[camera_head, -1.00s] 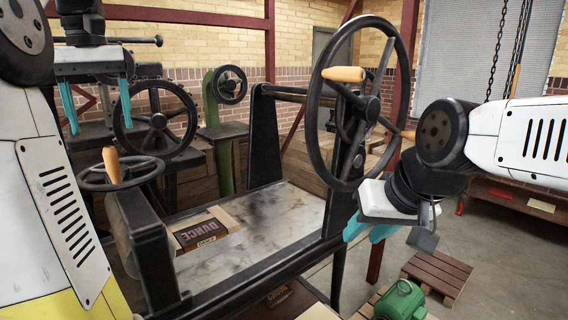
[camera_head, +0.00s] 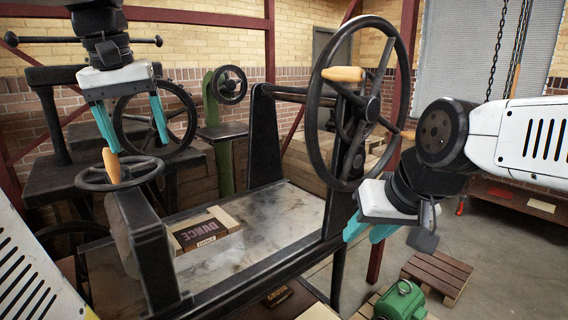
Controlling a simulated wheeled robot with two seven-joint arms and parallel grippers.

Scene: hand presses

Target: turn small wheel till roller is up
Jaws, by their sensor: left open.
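The small wheel (camera_head: 120,174) is a dark handwheel at the press's left side, with an upright wooden handle (camera_head: 111,164) on its rim. My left gripper (camera_head: 137,142) hangs above it, teal fingers pointing down and spread apart. In this view the fingers lie around and just above the handle; I cannot tell whether they touch it. The roller (camera_head: 131,234) is a grey cylinder below the small wheel, partly hidden by the dark side frame. My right gripper (camera_head: 368,232) is beside the large wheel (camera_head: 322,112), its teal fingers pointing down-left; their gap is unclear.
The flat press bed (camera_head: 285,215) holds a framed type block reading "DANCE" (camera_head: 208,226). Other presses with wheels (camera_head: 229,84) stand behind. A green motor (camera_head: 402,300) and a wooden pallet (camera_head: 437,272) are on the floor at lower right.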

